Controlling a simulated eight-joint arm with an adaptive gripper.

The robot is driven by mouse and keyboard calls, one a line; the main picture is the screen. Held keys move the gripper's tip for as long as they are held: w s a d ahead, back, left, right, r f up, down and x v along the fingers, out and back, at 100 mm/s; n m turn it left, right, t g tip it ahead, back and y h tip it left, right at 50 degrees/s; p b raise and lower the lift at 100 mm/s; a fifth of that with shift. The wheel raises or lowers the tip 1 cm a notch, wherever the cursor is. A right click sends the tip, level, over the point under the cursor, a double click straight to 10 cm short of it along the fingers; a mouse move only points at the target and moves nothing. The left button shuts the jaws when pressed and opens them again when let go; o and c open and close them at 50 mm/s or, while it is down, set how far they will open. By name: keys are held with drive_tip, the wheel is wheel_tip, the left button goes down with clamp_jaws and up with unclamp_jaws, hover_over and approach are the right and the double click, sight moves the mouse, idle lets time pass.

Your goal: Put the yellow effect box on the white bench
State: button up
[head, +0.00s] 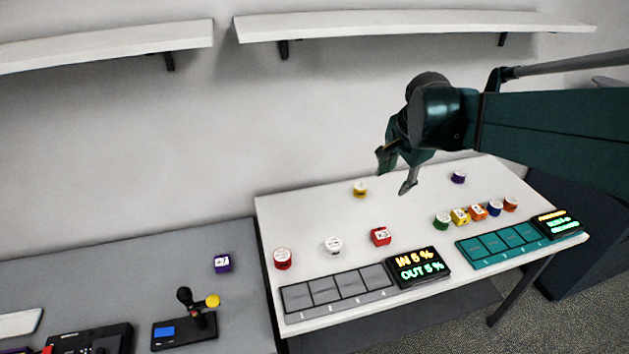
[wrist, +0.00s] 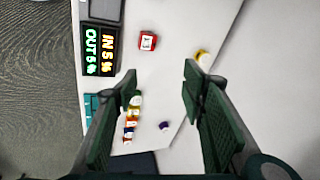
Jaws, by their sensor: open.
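A small yellow box (head: 460,217) stands on the white bench (head: 300,222), in a row between a green and an orange piece. The row shows beside the left finger in the wrist view, with yellow (wrist: 133,112) in it. A separate yellow round piece (head: 360,189) sits near the bench's back edge; it also shows in the wrist view (wrist: 202,57). I cannot tell from its markings which one is called the effect box. My gripper (head: 396,172) is open and empty, above the back half of the bench, apart from every piece. The wrist view shows its fingers spread (wrist: 162,75).
A red cube (head: 381,237), white piece (head: 334,246), red round piece (head: 283,258) and purple piece (head: 458,177) are spread on the bench. Grey and teal slot trays with displays line its front. A grey table (head: 110,285) at left holds a purple cube (head: 222,263) and a joystick device.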

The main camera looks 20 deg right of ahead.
drive_tip(key=s+a+f+n+t+y, duration=0.1)
drive_tip(key=s+a+f+n+t, duration=0.1)
drive_tip(key=s+a+n, duration=1.3)
drive_tip(key=s+a+t, duration=0.1)
drive_tip(key=a, duration=0.2)
drive_tip(key=shift+s+a+f, duration=0.15)
drive_tip(key=shift+a+f, duration=0.1)
